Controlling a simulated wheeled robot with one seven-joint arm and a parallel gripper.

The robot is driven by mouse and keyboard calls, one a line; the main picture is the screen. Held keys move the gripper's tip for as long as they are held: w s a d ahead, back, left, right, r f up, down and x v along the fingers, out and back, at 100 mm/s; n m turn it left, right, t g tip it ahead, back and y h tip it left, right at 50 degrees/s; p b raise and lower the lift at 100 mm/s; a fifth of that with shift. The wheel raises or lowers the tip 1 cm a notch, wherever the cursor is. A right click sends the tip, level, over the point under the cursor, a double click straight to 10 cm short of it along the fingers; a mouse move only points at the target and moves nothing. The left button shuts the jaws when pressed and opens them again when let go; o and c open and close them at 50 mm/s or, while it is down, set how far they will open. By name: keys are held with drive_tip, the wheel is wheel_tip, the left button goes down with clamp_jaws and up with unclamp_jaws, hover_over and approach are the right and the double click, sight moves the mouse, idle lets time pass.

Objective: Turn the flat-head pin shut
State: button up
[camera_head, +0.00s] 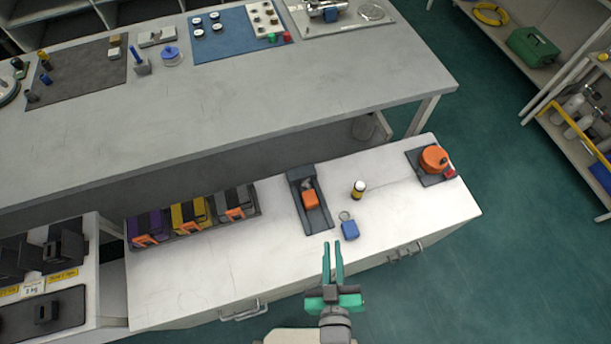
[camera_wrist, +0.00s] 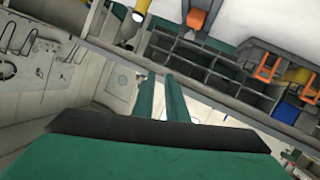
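No flat-head pin can be made out for certain in either view. A small blue upright piece (camera_head: 137,58) on the grey back bench is too small to identify. My gripper (camera_head: 332,244) has two teal fingers with a narrow gap and nothing between them. In the head view it appears over the front edge of the white counter (camera_head: 420,218), just below a blue tagged block (camera_head: 349,229). In the wrist view the fingers (camera_wrist: 159,80) point towards a shelf edge and pale wall, touching nothing visible.
Purple, yellow and grey boxes (camera_head: 188,215) stand left. A pale wall panel with pipes (camera_wrist: 40,50) shows in the wrist view.

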drive_tip(key=w+d+r+m+g+h, duration=0.2)
drive_tip(key=w+d+h, duration=0.3)
drive_tip(key=w+d, duration=0.65)
drive_tip(key=w+d+r+m+g+h, duration=0.1)
drive_tip(key=w+d+r+m+h, duration=0.2)
drive_tip(key=w+d, duration=0.9)
drive_tip(key=m+g+y, duration=0.7)
drive_tip(key=g+y, duration=0.2)
drive_tip(key=g, duration=0.3)
hover_over(305, 181)
wheel_tip(305, 181, down, 10)
drive_tip(key=r, duration=0.1)
drive_tip(key=shift+m, duration=0.3)
drive_tip(key=f, duration=1)
drive_tip(key=shift+d, duration=0.2)
drive_tip(key=shift+a+f, duration=0.15)
drive_tip(key=shift+f, duration=0.35)
